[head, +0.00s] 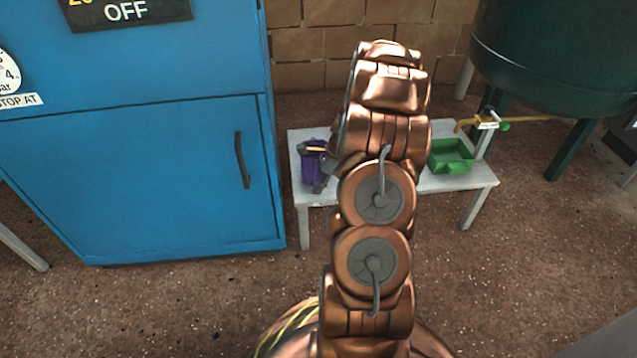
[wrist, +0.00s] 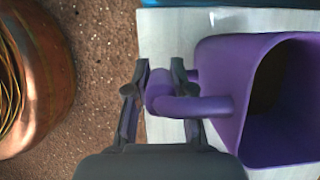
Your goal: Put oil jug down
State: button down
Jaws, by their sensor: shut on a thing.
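The oil jug (head: 310,170) is purple and open-topped, and shows at the left end of a small white table (head: 455,182) in the head view. In the wrist view the jug (wrist: 225,110) fills the right side, its opening facing right. My gripper (wrist: 160,72) is shut on the jug's handle (wrist: 190,106), with one finger on each side of it. The white table top (wrist: 165,30) lies beneath the jug. I cannot tell whether the jug's base touches it. In the head view my arm hides the middle of the table and most of the gripper.
A green tray (head: 450,157) stands on the right part of the table. A yellow tap pipe (head: 475,122) reaches over there from beside a dark green tank (head: 560,55). A blue cabinet (head: 130,175) stands close on the left. A brick wall (head: 325,45) is behind.

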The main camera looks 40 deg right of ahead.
jog(key=c, duration=1)
grip_release()
jog(key=p+v, duration=0.4)
jog(key=v, duration=0.8)
jog(key=s+a+r+n+g, duration=0.1)
jog(key=a+r+n, duration=0.25)
jog(key=a, duration=0.45)
jog(key=s+a+r+n+g, duration=0.15)
jog(key=a+n, duration=0.25)
jog(key=a, duration=0.4)
jog(key=s+a+r+n+g, duration=0.1)
jog(key=a+r+n, duration=0.3)
jog(key=a, duration=0.4)
jog(key=s+a+r+n+h, duration=0.1)
jog(key=s+a+n, duration=0.3)
jog(key=s, duration=0.2)
jog(key=s+a+r+n+g+h, duration=0.1)
jog(key=s+a+n, duration=0.3)
jog(key=s, duration=0.3)
jog(key=s+a+n+g+h, duration=0.1)
jog(key=s+a+n, duration=0.3)
jog(key=s+n, duration=0.2)
jog(key=shift+s+a+r+g+h, duration=0.3)
jog(key=shift+s+r, duration=0.1)
jog(key=shift+s, duration=0.1)
